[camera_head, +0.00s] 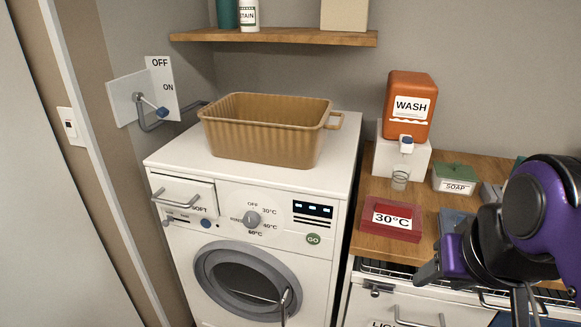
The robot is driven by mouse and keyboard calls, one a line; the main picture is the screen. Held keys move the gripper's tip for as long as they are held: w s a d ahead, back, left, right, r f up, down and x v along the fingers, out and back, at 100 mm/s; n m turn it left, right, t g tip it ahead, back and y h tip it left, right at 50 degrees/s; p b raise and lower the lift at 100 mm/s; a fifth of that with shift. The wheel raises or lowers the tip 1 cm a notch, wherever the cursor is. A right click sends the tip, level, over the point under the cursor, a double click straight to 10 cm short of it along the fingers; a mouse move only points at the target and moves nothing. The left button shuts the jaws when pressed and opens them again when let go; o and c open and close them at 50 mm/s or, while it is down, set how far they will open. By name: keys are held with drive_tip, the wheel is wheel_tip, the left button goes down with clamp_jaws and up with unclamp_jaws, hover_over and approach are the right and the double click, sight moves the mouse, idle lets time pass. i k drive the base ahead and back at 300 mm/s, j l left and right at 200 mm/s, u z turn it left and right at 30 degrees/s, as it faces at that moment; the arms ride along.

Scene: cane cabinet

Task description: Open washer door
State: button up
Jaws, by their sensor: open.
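The white washer (335,205) stands left of centre. Its round grey-rimmed door (205,268) is on the lower front and looks shut. A metal handle (287,298) stands out at the door's right side, cut by the bottom edge of the picture. My gripper (452,270) is at the right, black and purple, in front of the wooden counter and right of the washer. It is open, apart from the door and handle. I see nothing held in it, though its fingertips are partly hard to make out.
A brown basket (262,130) sits on the washer. The wooden counter (385,243) holds an orange WASH dispenser (408,88), a red 30°C box (391,222) and a green-lidded soap box (455,180). The detergent drawer (183,197) and GO button (313,239) are above the door.

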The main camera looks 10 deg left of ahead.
sight(234, 252)
drive_tip(key=j+u, duration=0.1)
drive_tip(key=u, duration=1.05)
